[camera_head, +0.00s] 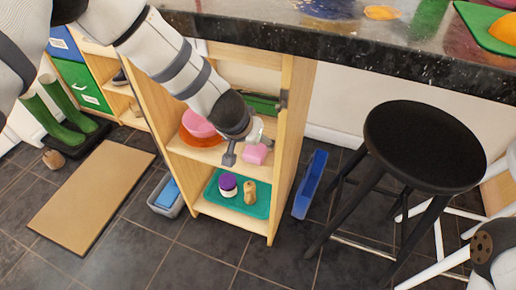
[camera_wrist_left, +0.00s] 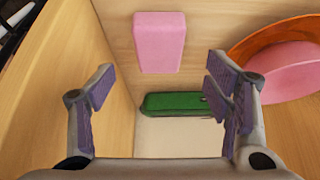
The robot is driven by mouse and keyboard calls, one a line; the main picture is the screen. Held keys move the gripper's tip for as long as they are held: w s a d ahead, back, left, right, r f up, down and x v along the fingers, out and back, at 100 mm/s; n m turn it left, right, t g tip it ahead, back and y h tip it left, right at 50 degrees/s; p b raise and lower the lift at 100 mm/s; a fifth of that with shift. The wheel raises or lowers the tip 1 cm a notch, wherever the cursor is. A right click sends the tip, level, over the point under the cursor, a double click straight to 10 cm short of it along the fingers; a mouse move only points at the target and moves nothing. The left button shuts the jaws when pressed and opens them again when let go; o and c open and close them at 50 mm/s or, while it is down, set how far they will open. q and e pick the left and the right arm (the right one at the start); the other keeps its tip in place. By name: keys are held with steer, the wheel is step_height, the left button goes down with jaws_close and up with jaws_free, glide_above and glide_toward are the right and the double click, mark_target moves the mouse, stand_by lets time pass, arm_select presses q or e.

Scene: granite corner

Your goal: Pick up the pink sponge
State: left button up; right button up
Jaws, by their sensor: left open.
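The pink sponge (camera_head: 256,154) is a small pink block on the middle shelf of the wooden shelf unit (camera_head: 287,130), near its right side panel. In the left wrist view the sponge (camera_wrist_left: 160,42) shows whole, lying on the wooden board beyond my fingertips. My left gripper (camera_head: 247,149) reaches into the shelf opening from the upper left, close to the sponge. In the left wrist view my left gripper (camera_wrist_left: 163,84) is open, with nothing between its fingers. My right gripper is not in view.
An orange bowl (camera_wrist_left: 262,38) with a pink bowl (camera_wrist_left: 291,70) in it stands beside the sponge. A green case (camera_wrist_left: 170,103) is also close by. The granite counter (camera_head: 400,62) overhangs the unit. Below is a teal tray (camera_head: 257,210). A black stool (camera_head: 425,145) stands right.

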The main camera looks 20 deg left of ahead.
mark_target(257, 149)
arm_select(q)
steer(key=b+x, duration=0.1)
steer(key=x, duration=0.4)
steer(key=shift+f+b, duration=0.3)
steer(key=shift+f, duration=0.15)
steer(key=shift+w+f, duration=0.15)
steer(key=shift+w, duration=0.05)
steer(key=c, duration=0.8)
